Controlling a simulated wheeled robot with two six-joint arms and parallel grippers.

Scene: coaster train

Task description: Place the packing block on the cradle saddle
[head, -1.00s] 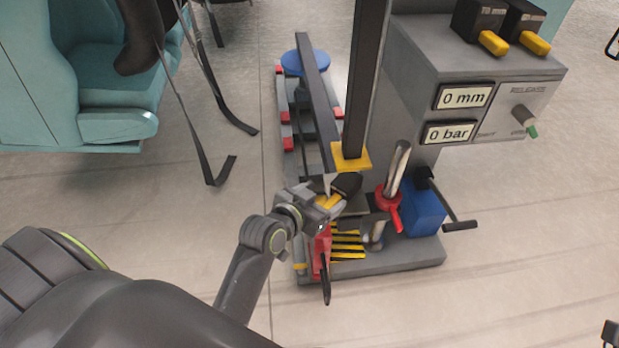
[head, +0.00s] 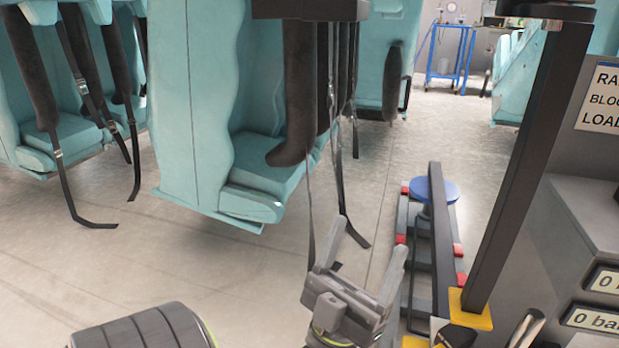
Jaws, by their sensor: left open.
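My left gripper (head: 373,237) is open and empty, its two grey fingers pointing up and away over the floor, left of the jack-like stand. I cannot make out a packing block for certain. A dark block-like piece (head: 456,336) shows at the bottom edge, partly cut off, by the foot of the black post. A yellow plate (head: 474,312) sits at the foot of that post. I cannot tell which part is the cradle saddle. My right gripper is out of view.
Teal seats (head: 200,100) with dark restraints and hanging straps fill the left and centre. A black post (head: 525,165) rises right of my gripper. A grey console (head: 575,235) stands at the right. A blue cart (head: 448,55) is far back. The floor at left is clear.

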